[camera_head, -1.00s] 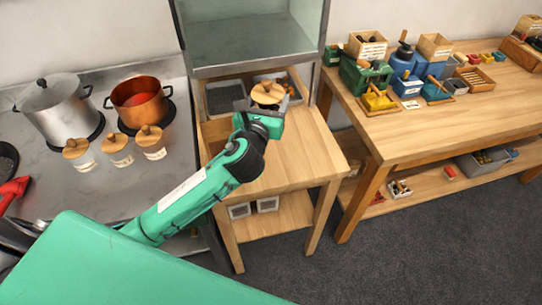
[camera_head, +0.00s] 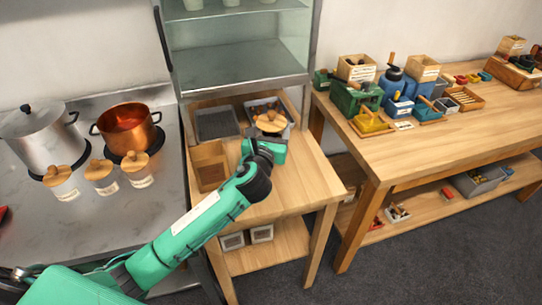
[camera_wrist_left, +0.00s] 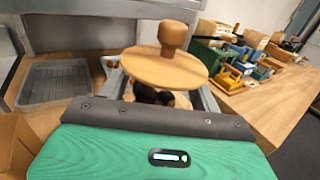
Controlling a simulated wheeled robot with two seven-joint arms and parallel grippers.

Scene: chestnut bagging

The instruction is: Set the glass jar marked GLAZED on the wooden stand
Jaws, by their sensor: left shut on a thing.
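My left gripper (camera_head: 268,146) is shut on a glass jar with a round wooden lid (camera_head: 270,122). The lid and its knob (camera_wrist_left: 172,38) fill the middle of the left wrist view, with dark contents just below. The gripper hides most of the jar's body, and its label is not visible. The jar is over the back right part of a small wooden table (camera_head: 290,180); I cannot tell whether it touches down. No separate wooden stand can be made out for certain. My right gripper is not in view.
Behind the jar is a container of small items (camera_head: 262,106), with a grey tray (camera_head: 216,124) to its left. An open wooden box (camera_head: 208,166) stands left of the gripper. Three lidded jars (camera_head: 102,178) and two pots (camera_head: 128,124) are on the counter. The small table's front is clear.

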